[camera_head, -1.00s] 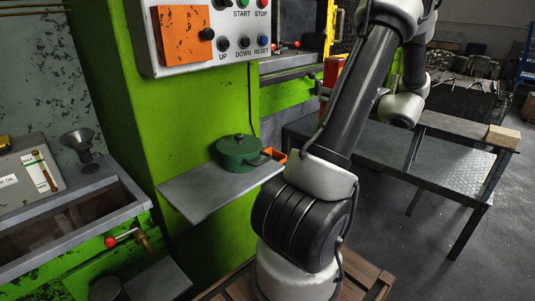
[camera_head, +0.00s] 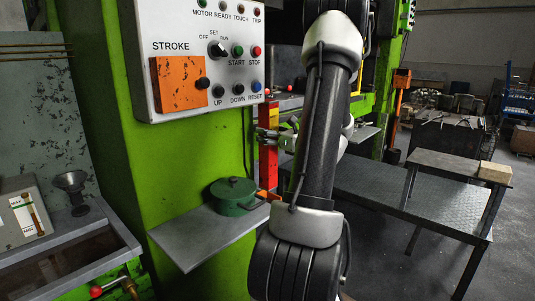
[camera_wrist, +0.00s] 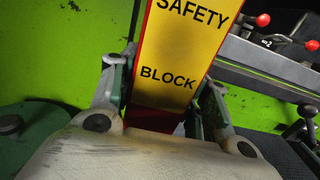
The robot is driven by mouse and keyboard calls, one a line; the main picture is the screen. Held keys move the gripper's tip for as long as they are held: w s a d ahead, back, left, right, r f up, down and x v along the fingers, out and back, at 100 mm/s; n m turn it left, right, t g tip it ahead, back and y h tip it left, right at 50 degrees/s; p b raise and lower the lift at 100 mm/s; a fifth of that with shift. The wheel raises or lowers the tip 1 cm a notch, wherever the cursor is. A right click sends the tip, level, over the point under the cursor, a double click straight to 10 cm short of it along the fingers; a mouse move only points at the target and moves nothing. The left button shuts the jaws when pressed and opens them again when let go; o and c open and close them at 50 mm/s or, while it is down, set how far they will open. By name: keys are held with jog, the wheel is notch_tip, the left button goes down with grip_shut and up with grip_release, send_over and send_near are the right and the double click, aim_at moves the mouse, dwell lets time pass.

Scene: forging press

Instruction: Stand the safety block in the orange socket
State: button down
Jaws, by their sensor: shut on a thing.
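My gripper (camera_head: 272,137) is shut on the safety block, low on it in the wrist view (camera_wrist: 160,118). The block (camera_head: 268,165) is a tall red and yellow bar, close to upright. In the wrist view its yellow face (camera_wrist: 175,50) reads "SAFETY BLOCK", with red along its edge. The orange socket (camera_head: 265,196) shows as a small piece beside the green pot, at the shelf's far right end. The block's lower end is just above or at the socket in the picture; I cannot tell whether it is inside. The socket is not clear in the wrist view.
A grey shelf (camera_head: 190,245) carries the green lidded pot (camera_head: 233,196), close left of the block; it also shows in the wrist view (camera_wrist: 28,135). The green press wall (camera_wrist: 60,55) is behind. Red-knobbed levers (camera_wrist: 263,20) are at right. A control panel (camera_head: 200,60) hangs above.

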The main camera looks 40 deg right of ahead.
aim_at(273, 154)
jog(key=shift+w+f, duration=0.15)
jog(key=shift+f, duration=3.3)
jog(key=c, duration=0.7)
grip_release()
jog(key=shift+a+f, duration=0.1)
jog(key=shift+f, duration=0.05)
